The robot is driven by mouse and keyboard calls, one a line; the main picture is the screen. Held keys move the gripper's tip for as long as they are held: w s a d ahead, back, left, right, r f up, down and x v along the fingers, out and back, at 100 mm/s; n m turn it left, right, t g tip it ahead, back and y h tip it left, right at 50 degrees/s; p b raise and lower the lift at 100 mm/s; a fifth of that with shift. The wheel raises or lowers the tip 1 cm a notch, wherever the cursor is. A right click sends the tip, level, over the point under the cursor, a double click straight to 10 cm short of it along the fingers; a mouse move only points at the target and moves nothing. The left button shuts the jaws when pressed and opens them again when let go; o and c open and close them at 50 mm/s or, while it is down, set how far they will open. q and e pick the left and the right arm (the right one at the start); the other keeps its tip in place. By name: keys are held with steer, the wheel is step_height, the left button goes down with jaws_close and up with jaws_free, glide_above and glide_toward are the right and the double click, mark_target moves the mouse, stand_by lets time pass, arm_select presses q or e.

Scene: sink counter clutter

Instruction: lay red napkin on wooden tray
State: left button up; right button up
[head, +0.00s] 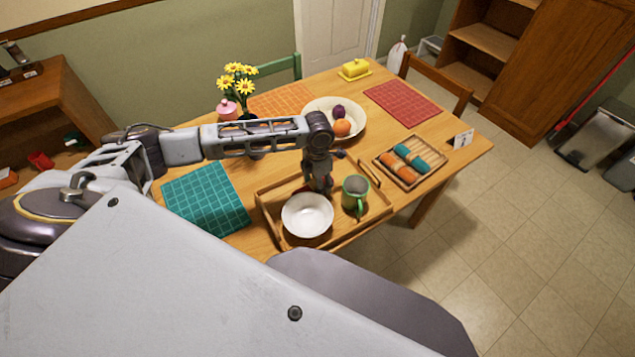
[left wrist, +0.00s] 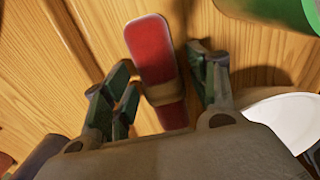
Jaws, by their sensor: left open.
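The red napkin (left wrist: 152,52), rolled with a tan band around it, shows in the left wrist view over a wooden surface. It lies between the spread fingers of my left gripper (left wrist: 168,92), which is open, with gaps at its sides. In the head view my left gripper (head: 318,185) points down over the large wooden tray (head: 268,212), behind the white bowl (head: 307,215) and left of the green mug (head: 355,193); the napkin is mostly hidden there. A smaller wooden tray (head: 382,160) at right holds rolled orange and teal napkins (head: 408,155). My right gripper is out of view.
The mug (left wrist: 275,10) and bowl (left wrist: 290,118) are close beside my left gripper. A teal placemat (head: 205,198) lies left of the large tray. A fruit bowl (head: 318,107), flower vase (head: 243,98) and yellow butter dish (head: 355,70) stand behind. A small card (head: 463,139) stands at right.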

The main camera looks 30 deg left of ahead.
arm_select(q)
steer(key=shift+r, duration=0.6)
step_height(320, 180, up, 11)
steer(key=shift+p, duration=0.3)
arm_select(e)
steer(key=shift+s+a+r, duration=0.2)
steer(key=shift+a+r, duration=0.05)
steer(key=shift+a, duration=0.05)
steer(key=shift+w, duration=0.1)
